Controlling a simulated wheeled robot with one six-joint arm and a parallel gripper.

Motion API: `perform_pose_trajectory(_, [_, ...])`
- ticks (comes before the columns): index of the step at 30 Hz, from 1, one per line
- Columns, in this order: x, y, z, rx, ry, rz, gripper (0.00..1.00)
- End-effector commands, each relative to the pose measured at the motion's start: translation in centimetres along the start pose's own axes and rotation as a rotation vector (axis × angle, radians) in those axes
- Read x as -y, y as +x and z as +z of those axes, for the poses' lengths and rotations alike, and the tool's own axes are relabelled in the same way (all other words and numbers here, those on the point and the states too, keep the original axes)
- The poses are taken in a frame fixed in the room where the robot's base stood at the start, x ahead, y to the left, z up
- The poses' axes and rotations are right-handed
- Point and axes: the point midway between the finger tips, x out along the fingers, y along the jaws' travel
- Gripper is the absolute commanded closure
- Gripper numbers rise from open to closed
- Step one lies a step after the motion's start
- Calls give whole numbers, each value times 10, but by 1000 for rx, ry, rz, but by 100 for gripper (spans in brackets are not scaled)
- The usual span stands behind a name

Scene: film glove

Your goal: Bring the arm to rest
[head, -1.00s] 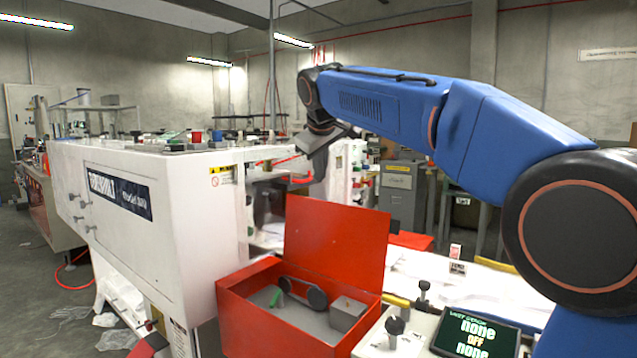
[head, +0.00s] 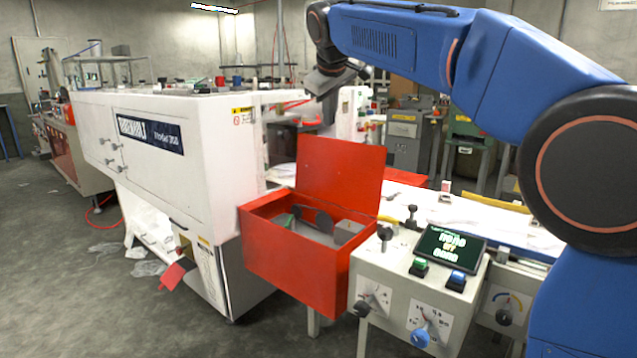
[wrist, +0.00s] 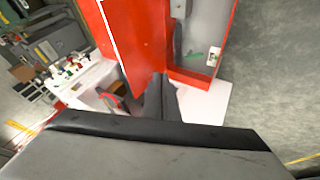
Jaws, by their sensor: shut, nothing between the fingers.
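My gripper (head: 328,108) hangs from the end of my blue arm, behind and above the raised lid of a red box (head: 290,262) in the head view. Its fingers point down and are shut with nothing between them. In the wrist view the dark fingers (wrist: 162,95) show beyond the grey gripper body, with the red lid close by in the picture. I cannot tell the exact gap to the lid.
The red box stands open with dark items inside. A white machine (head: 165,150) stands at left. A control box with a screen (head: 450,250) and a white table (head: 480,220) stand at right. The floor at front left is mostly clear, with some crumpled plastic.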

Motion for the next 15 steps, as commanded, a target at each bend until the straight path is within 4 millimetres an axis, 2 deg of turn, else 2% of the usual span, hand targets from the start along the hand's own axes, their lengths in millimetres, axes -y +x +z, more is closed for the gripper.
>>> perform_pose_trajectory(8, [-3,-5,28,13,32,-6,100])
perform_pose_trajectory(15, [-5,-10,65,28,75,-15,100])
